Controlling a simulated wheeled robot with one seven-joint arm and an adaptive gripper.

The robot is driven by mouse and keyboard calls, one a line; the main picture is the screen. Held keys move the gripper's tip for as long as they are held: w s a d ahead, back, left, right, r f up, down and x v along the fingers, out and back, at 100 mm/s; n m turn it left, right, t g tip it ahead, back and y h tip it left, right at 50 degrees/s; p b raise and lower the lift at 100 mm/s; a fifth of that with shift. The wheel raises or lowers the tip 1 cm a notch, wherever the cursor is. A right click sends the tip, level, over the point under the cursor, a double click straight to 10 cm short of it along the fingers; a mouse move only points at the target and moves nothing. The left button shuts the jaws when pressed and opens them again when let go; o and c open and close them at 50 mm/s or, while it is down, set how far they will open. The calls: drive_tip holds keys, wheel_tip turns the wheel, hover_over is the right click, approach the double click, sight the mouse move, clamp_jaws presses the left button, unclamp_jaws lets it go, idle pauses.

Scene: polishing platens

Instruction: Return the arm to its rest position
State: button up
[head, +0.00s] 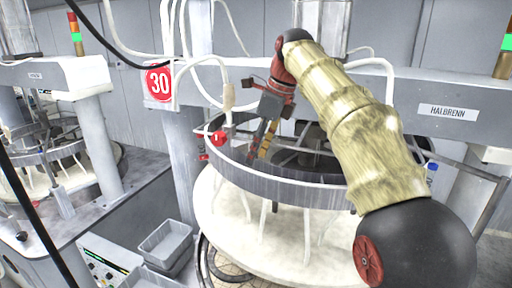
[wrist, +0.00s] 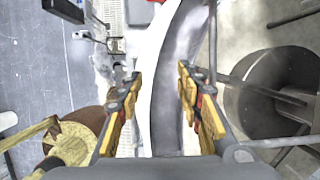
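My arm reaches from the lower right of the head view over the polishing machine, and its end points down. My gripper (head: 264,143) is over the near left part of the machine's round grey rim (head: 290,190). In the wrist view my gripper (wrist: 159,76) has its two yellow and black fingers spread apart. The curved rim (wrist: 172,100) shows in the gap between them, and no held object is visible. Whether the fingers touch the rim cannot be told.
A white platen base (head: 260,225) lies under the rim. A grey bin (head: 166,242) stands at lower left. A second machine (head: 50,150) is at far left. A "HALBRENN" beam (head: 447,112) runs behind my arm.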

drive_tip(key=s+d+f+n+t+h, duration=0.1)
drive_tip(key=s+d+f+n+t, duration=0.1)
drive_tip(key=s+d+f+n, duration=0.55)
drive_tip(key=s+d+f+n+t+h, duration=0.1)
drive_tip(key=s+d+f+n, duration=0.1)
drive_tip(key=s+d+n, duration=0.95)
drive_tip(key=s+d+f+n+t+h, duration=0.1)
drive_tip(key=s+d+f+n+h, duration=0.15)
drive_tip(key=s+f, duration=1.15)
wheel_tip(320, 180, down, 34)
drive_tip(key=b, duration=3.5)
drive_tip(key=shift+s+r+y, duration=0.2)
drive_tip(key=shift+r+y, duration=0.05)
drive_tip(key=shift+y, duration=0.2)
drive_tip(key=shift+d+r, duration=0.1)
